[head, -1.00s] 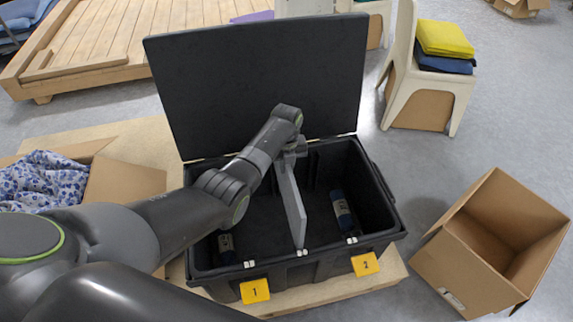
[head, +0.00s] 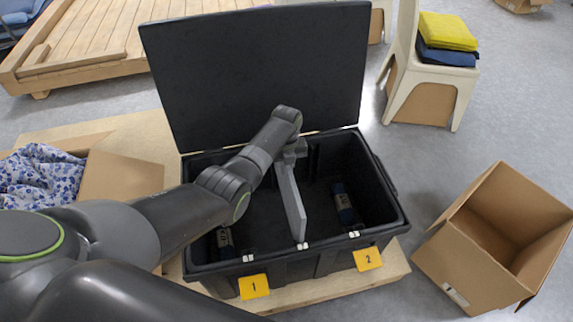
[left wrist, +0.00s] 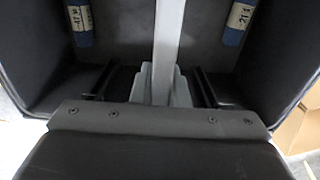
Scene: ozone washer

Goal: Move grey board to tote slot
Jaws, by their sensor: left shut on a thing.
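The grey board (head: 289,199) stands upright, edge-on, inside the black tote (head: 273,263), between its left and right halves. My left gripper (head: 292,152) is shut on the board's upper far end. In the left wrist view the board (left wrist: 168,35) runs away from the shut jaws (left wrist: 160,85). The tote's lid (head: 255,75) is open and leans back. Yellow tags 1 (head: 254,286) and 2 (head: 368,258) mark its front. Whether the board's lower edge touches the floor or sits in a slot I cannot tell. My right gripper is not in view.
Dark blue labelled cylinders lie in the tote's left (head: 225,241) and right (head: 342,203) halves. An open cardboard box (head: 470,285) is at right, a box with patterned cloth (head: 120,187) at left. A pale chair (head: 436,84) stands at back right.

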